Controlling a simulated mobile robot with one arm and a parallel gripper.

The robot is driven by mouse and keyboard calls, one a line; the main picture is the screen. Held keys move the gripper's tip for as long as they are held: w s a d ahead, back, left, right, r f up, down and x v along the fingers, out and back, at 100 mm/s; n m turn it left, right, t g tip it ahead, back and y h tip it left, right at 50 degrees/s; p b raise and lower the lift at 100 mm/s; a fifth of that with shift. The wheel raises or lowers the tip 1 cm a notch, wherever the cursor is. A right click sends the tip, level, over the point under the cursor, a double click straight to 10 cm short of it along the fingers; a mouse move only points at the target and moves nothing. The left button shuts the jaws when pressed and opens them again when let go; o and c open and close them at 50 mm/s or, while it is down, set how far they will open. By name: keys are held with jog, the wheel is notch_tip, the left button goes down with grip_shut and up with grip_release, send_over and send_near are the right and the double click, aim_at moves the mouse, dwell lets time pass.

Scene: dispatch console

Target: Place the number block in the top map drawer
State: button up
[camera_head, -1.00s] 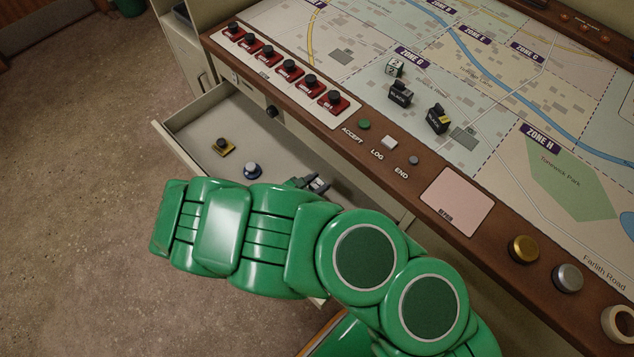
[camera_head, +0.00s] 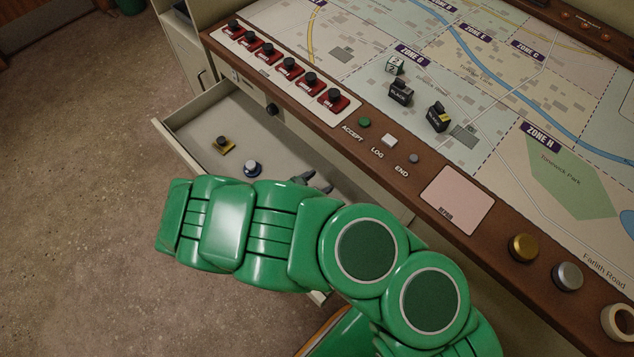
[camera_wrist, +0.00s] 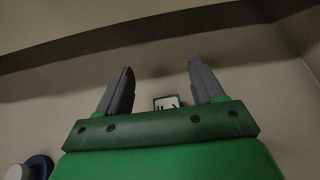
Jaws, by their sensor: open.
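A small white block with green edges and a dark mark (camera_wrist: 166,103) shows between my fingers in the wrist view, against the drawer floor; its lower part is hidden by my gripper's green bar. In the head view it is hidden. Another block, green and white with 2s on its faces (camera_head: 396,66), stands on the map near ZONE G. The map drawer (camera_head: 178,148) is pulled out below the console. My gripper (camera_wrist: 160,90) is open inside the drawer, fingers either side of the block with gaps; its grey fingertips also show in the head view (camera_head: 314,181).
In the drawer lie a yellow piece with a dark knob (camera_head: 222,146) and a blue and white piece (camera_head: 252,169). Two black pieces, one (camera_head: 400,92) and another (camera_head: 437,117), stand on the map. The console's wooden edge (camera_head: 400,178) overhangs the drawer's right side.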

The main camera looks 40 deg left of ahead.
jog(key=shift+r, duration=0.15)
jog(key=shift+s+r, duration=0.1)
jog(key=shift+r, duration=0.45)
jog(key=v, duration=1.1)
jog(key=shift+s, duration=0.35)
jog(key=shift+r, duration=0.15)
